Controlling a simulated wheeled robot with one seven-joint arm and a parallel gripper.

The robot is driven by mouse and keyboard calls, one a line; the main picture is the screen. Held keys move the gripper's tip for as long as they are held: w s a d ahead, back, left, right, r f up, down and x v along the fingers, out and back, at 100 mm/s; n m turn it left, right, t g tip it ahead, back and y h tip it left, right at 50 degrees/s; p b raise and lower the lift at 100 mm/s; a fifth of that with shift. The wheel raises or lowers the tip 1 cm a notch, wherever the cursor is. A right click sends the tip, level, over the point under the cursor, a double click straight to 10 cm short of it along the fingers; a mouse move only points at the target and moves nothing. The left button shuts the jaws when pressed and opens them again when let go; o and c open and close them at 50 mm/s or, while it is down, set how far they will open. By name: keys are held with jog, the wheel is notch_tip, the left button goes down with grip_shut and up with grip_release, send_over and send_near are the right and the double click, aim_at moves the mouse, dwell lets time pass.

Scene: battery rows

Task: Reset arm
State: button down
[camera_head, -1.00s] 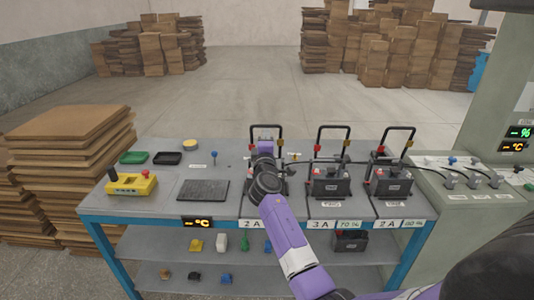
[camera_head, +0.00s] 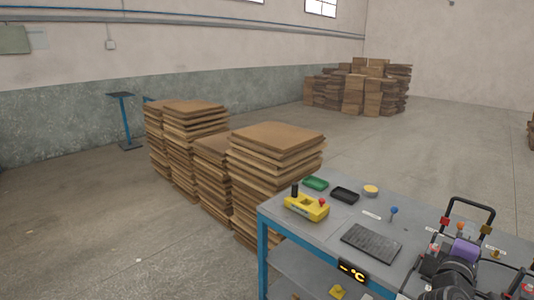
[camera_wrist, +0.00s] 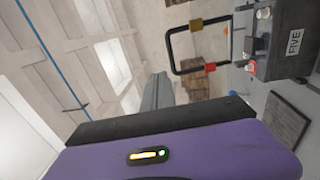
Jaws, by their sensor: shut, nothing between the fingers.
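My gripper (camera_wrist: 158,92) shows in the wrist view as grey fingers, closed together and empty, beyond its purple body (camera_wrist: 180,150). In the head view its purple part (camera_head: 465,249) is at the lower right, above the workbench (camera_head: 312,228), and my dark wrist hides part of the battery there. The wrist view shows a dark battery (camera_wrist: 292,40) labelled FIVE at the upper right, with a black handle (camera_wrist: 173,52) that has red and yellow ends. The gripper appears apart from it. The handle also shows in the head view (camera_head: 472,203).
On the bench are a yellow box (camera_head: 306,208) with a red knob, a green tray (camera_head: 316,183), a black tray (camera_head: 345,195), a yellow round item (camera_head: 371,190) and a dark pad (camera_head: 372,243). Stacked boards (camera_head: 275,160) stand close to the bench's left side. Open floor lies beyond.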

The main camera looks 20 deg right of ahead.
jog(key=s+a+f+m+t+y, duration=0.1)
jog(key=a+f+t+y, duration=0.15)
jog(key=a, duration=0.75)
jog(key=s+a+f+m+t+y, duration=0.15)
jog(key=a+t+y, duration=0.25)
jog(key=a, duration=0.5)
jog(key=s+a+f+m+t+y, duration=0.1)
jog(key=a+f+t+y, duration=0.15)
jog(key=a, duration=0.75)
jog(key=s+a+f+g+y, duration=0.1)
jog(key=s+a+f+y, duration=0.2)
jog(key=s+a+y, duration=0.6)
jog(key=s+a+m, duration=0.1)
jog(key=s+a, duration=0.8)
jog(key=s, duration=0.4)
jog(key=shift+s+a+g, duration=0.15)
jog(key=shift+a+g, duration=0.1)
jog(key=shift+g, duration=0.05)
